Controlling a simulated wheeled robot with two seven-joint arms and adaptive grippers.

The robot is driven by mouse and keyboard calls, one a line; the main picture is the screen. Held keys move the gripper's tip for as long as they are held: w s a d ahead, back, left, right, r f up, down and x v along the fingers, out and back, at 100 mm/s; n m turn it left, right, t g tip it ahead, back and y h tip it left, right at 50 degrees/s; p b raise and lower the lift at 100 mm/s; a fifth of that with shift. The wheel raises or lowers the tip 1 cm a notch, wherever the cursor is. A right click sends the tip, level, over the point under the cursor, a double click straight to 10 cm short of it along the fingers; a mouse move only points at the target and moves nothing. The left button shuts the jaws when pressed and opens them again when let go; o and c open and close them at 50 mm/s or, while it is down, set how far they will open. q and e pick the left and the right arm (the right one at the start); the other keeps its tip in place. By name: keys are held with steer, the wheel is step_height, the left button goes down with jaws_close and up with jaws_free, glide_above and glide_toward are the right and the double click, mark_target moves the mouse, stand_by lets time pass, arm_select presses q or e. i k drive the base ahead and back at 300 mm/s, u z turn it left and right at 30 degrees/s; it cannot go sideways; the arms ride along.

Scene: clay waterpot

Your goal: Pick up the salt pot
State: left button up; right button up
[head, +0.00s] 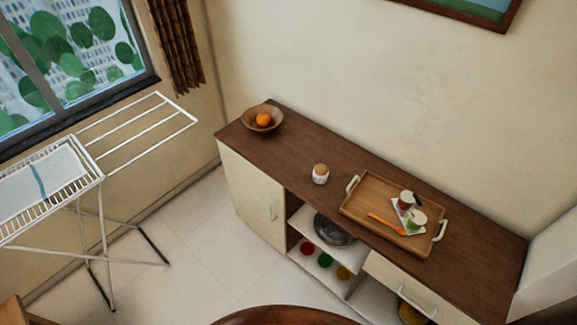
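A small white pot with a brown lid, which looks like the salt pot (320,175), stands upright on the brown top of the sideboard (285,150). It is left of the wooden tray and apart from it. Nothing hides it. Neither of my grippers shows in the head view.
The wooden tray (372,192) with white handles holds two small containers and an orange utensil (387,224). A wooden bowl (253,124) with an orange fruit stands at the sideboard's left end. A drying rack (100,185) stands by the window. A round brown edge (285,316) shows at the bottom.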

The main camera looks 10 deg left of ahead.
mark_target(320, 172)
steer(key=u, duration=0.6)
steer(key=i, duration=0.55)
steer(key=u, duration=0.4)
